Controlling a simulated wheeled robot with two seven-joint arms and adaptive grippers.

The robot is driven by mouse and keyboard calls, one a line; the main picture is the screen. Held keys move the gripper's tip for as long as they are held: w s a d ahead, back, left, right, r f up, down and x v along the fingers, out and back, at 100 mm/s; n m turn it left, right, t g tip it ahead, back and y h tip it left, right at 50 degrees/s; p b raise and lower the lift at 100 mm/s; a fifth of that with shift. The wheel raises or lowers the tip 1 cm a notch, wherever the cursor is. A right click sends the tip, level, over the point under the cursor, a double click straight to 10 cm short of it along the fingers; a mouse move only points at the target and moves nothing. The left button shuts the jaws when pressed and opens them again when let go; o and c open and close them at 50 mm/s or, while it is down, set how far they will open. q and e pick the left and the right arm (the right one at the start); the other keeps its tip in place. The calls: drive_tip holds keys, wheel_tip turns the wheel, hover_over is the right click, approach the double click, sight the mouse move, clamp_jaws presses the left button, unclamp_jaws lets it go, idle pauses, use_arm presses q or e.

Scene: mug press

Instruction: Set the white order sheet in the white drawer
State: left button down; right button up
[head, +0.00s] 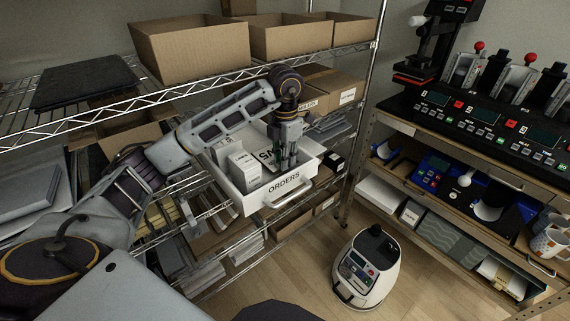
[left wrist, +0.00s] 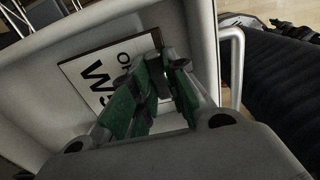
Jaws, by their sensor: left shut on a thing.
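The white drawer (head: 248,204), labelled ORDERS, is pulled out from the wire rack, with its handle at the front. My left gripper (head: 285,163) points down into it from above. The white order sheet (head: 265,157), with large black letters, is inside the drawer walls beside the fingers. In the left wrist view, the sheet (left wrist: 90,72) lies behind the green-padded fingers of my left gripper (left wrist: 152,78), which are shut on its edge. The fingers hide part of the sheet; I cannot tell whether it rests fully on the drawer floor. My right gripper is not in view.
Small white boxes (head: 237,163) stand in the left part of the drawer. A white rounded machine (head: 364,268) stands on the floor, and a bench with presses (head: 490,115) is at the right. Floor between is clear.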

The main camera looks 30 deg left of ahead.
use_arm(q)
wheel_tip(320, 180, down, 2)
drive_tip(key=shift+f, duration=0.1)
drive_tip(key=shift+f, duration=0.1)
idle(0.3)
drive_tip(key=c, duration=1.4)
unclamp_jaws()
